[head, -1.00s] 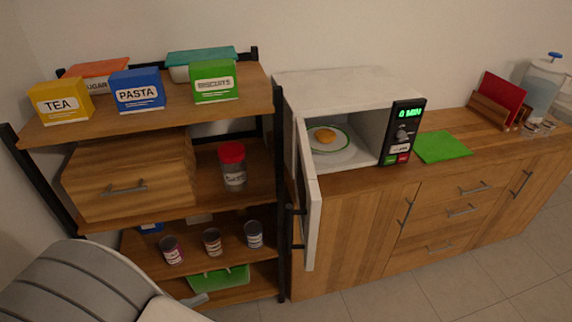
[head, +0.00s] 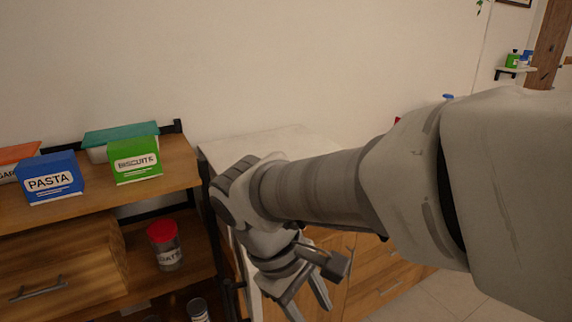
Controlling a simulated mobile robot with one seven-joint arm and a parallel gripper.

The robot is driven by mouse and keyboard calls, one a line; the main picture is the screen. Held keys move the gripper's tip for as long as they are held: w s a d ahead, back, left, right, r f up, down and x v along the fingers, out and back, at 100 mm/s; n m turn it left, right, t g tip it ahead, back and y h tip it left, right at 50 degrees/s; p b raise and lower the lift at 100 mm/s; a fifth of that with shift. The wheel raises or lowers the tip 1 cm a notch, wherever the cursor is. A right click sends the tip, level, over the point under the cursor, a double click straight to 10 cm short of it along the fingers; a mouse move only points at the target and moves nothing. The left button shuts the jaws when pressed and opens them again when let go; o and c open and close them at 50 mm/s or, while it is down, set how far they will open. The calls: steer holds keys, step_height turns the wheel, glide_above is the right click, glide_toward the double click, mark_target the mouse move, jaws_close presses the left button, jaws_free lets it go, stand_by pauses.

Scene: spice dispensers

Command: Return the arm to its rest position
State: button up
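My gripper (head: 308,303) hangs at the arm's end, pointing down, in front of the counter. Its two fingers stand apart, and I see nothing between them. The plate and the microwave's inside are hidden.
The shelf unit at left holds a blue pasta box (head: 50,181), a green biscuits box (head: 135,161), a teal-lidded container (head: 120,134) and a red-lidded jar (head: 165,246). A wooden counter (head: 385,272) lies behind the arm. Wall space above is clear.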

steer(key=s+d+r+m+t+y, duration=0.2)
steer(key=d+r+m+t+y, duration=0.2)
steer(key=d+m, duration=0.5)
steer(key=shift+d+r+m+t, duration=0.2)
steer(key=shift+d+m+t, duration=0.2)
steer(key=shift+d+t, duration=0.25)
